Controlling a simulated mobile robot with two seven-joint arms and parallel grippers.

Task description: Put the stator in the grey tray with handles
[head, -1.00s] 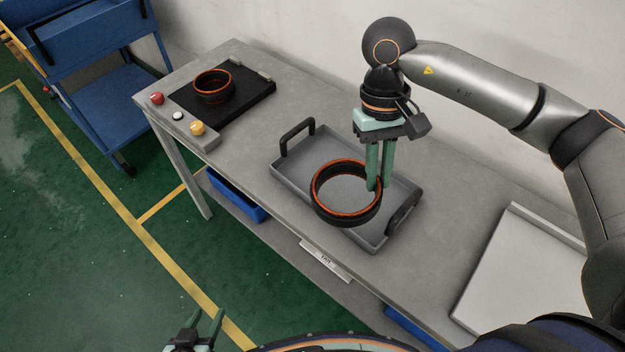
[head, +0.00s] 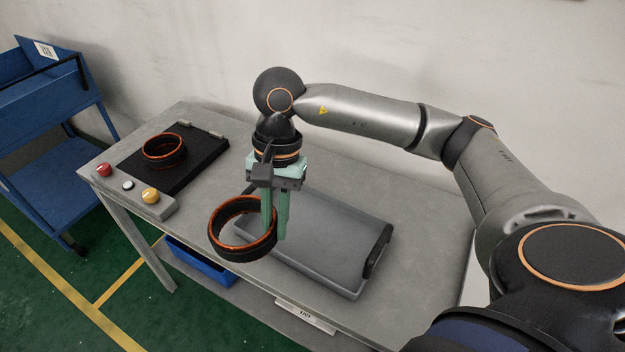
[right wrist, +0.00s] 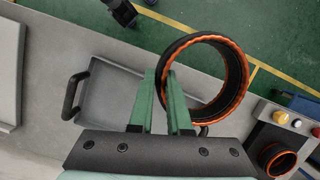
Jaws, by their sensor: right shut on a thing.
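The stator, a black ring with orange winding edges (head: 238,253), is held by its wall in my right gripper (head: 274,230), which is shut on it. The right wrist view shows the ring (right wrist: 240,80) at the fingertips (right wrist: 161,76). The ring hangs above the table, tilted a little, over the left end of the grey tray (head: 335,245) and partly past its edge. The tray's bare floor also shows in the right wrist view (right wrist: 110,95). The ring and fingers hide the tray's left handle in the head view. My left gripper is out of view.
A similar ring (head: 163,150) sits on a black plate (head: 190,172) at the table's left end. Red (head: 104,169) and yellow (head: 150,195) buttons stand in front of it. A blue cart (head: 60,165) is beyond, at left. The wall (head: 400,60) runs behind the table.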

